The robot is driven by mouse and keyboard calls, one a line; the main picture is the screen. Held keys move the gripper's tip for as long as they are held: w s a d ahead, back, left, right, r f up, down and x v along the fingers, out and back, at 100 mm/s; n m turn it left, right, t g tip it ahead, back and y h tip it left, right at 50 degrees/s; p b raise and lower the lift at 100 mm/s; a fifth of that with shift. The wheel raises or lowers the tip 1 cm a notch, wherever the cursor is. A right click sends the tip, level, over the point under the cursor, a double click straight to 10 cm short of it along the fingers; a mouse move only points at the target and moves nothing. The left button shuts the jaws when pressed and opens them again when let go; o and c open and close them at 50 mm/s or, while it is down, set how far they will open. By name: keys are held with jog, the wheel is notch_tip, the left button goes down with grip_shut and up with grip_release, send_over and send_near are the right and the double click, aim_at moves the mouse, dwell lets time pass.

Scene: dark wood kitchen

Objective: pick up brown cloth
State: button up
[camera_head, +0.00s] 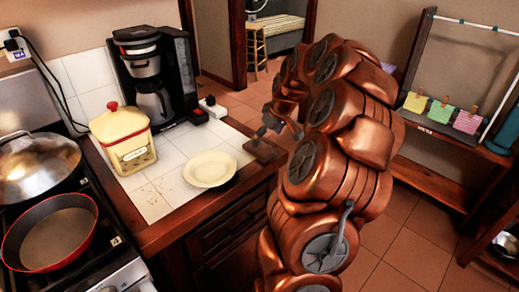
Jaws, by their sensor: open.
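A small flat brown piece, which looks like the brown cloth (262,150), lies at the right edge of the white-tiled counter (160,202), right of a cream plate. My gripper (268,127) is above and close to the brown piece, at the end of my copper-coloured arm. It is open, and I see nothing held in it. The fingers are small and dark, and the arm hides part of the area to the right. I cannot tell whether the fingertips touch the cloth.
A cream plate (210,169), a yellow canister with a red knob (123,140) and a coffee maker (150,75) stand on the counter. A red pan (55,235) and a lidded pan (38,165) sit on the stove at left. A wooden shelf (455,135) stands at right.

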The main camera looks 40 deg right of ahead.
aim_at(262, 148)
jog(key=shift+s+p+x, duration=0.1)
jog(key=shift+p+x, duration=0.4)
jog(key=shift+x, duration=0.9)
jog(key=shift+s+p+x, duration=0.15)
jog(key=shift+p+x, duration=0.35)
jog(key=shift+x, duration=0.85)
jog(key=shift+f, duration=0.1)
jog(key=shift+c, duration=0.2)
jog(key=shift+a, duration=0.1)
jog(key=c, duration=1.1)
jog(key=shift+o, duration=0.2)
jog(key=shift+w+r+b, duration=0.1)
jog(key=shift+r+b, duration=0.6)
jog(key=shift+r, duration=1.15)
jog(key=s+r+b, duration=0.1)
jog(key=s+b, duration=0.3)
jog(key=s, duration=1.2)
jog(key=shift+r, duration=0.2)
jog(key=shift+a, duration=0.1)
